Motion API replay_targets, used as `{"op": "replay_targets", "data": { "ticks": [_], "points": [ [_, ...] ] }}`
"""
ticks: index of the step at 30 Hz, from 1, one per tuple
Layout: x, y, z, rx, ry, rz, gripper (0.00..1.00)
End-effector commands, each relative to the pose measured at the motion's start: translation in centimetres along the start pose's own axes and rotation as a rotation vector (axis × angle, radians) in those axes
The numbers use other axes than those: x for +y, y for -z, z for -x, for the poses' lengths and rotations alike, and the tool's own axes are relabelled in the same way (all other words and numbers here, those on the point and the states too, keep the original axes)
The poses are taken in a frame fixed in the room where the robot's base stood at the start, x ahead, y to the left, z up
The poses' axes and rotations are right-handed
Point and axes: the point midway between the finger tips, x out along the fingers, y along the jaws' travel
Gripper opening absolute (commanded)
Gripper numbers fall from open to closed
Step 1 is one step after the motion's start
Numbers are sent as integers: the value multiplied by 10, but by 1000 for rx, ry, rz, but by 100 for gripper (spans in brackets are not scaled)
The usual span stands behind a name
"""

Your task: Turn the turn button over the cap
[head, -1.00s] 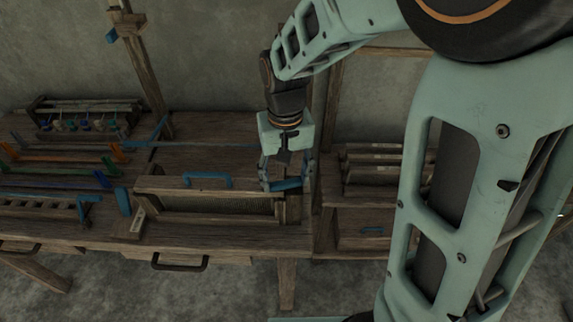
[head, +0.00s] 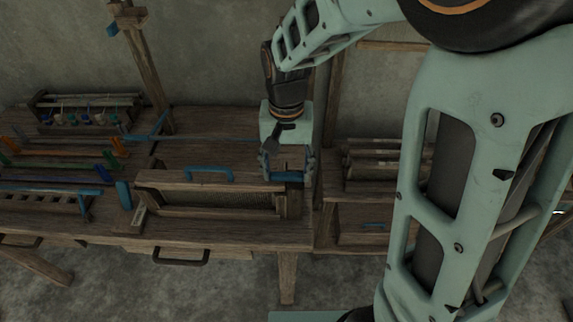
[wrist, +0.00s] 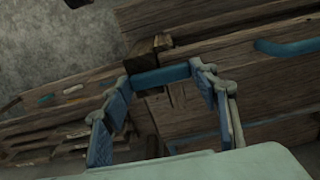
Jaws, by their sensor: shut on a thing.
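The turn button is a short blue bar (head: 287,177) at the right end of the wooden reed frame. It also shows in the wrist view (wrist: 160,76), spanning the gap between my fingertips. My gripper (head: 288,174) points down and is shut on the turn button, one finger at each end; the wrist view shows the fingers too (wrist: 164,79). The cap (head: 160,178) is the long wooden top bar of the frame, with a blue handle (head: 209,172) on it. The button lies near the cap's right end; whether it overlaps the cap is hard to tell.
A wooden post stands at the frame's right end. A drawer with a dark handle (head: 181,258) is below. A shelf with wooden rods (head: 372,160) is to the right. Colored tools and a rack of bobbins (head: 85,115) lie on the left.

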Motion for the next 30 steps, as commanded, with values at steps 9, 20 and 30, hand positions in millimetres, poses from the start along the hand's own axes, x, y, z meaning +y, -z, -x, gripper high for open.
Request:
{"op": "replay_targets", "data": {
  "ticks": [9,20,30],
  "points": [
    [0,1,1,2,2,-2,72],
    [0,1,14,4,2,-1,72],
    [0,2,84,6,3,-2,72]
  ]
}}
